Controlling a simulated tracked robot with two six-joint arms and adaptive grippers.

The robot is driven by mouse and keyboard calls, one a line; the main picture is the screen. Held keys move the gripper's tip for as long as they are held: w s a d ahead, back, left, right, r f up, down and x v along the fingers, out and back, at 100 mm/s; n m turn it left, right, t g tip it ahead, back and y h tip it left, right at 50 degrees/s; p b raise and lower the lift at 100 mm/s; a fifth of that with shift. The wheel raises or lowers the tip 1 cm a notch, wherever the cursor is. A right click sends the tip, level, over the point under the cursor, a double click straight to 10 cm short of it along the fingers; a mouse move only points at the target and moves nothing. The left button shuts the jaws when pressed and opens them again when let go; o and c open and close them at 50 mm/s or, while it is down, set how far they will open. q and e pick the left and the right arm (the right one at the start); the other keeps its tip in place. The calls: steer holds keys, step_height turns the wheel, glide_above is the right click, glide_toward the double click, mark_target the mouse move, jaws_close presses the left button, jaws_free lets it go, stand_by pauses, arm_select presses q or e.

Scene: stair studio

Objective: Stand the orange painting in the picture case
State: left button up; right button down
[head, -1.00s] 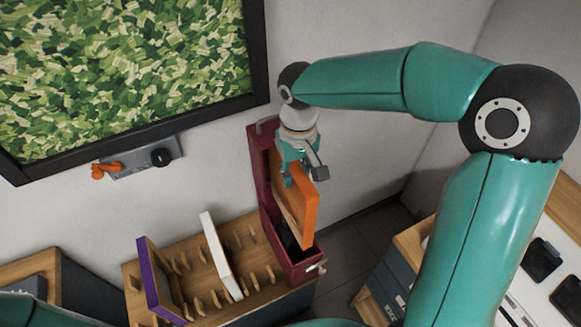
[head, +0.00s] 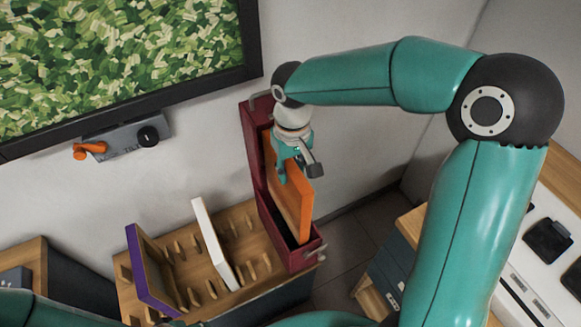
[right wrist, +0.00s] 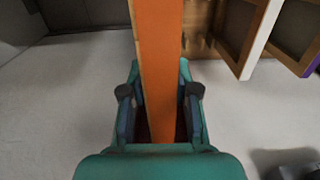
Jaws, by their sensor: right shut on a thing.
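The orange painting (head: 305,212) is upright, edge towards me, in the head view. My right gripper (head: 291,170) is shut on its upper part, and in the right wrist view the painting's orange edge (right wrist: 158,75) runs between the two fingers (right wrist: 160,105). The dark red picture case (head: 308,258) stands open on the wooden stand with its lid up against the wall. The painting's lower part is at the case's opening, between its walls; whether it touches the case floor is hidden. My left gripper is not in view.
A white-edged painting (head: 212,245) and a purple-edged painting (head: 150,270) stand among pegs on the wooden rack (head: 245,220), left of the case. A large framed green picture (head: 120,60) hangs above a grey wall fixture (head: 128,140). A counter stands at right.

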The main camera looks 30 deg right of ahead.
steer(key=shift+f+b, duration=6.8)
steer(key=shift+f, duration=1.75)
steer(key=c, duration=0.8)
jaws_free()
step_height(320, 180, up, 12)
steer(key=shift+d+f, duration=0.1)
steer(key=shift+d, duration=0.05)
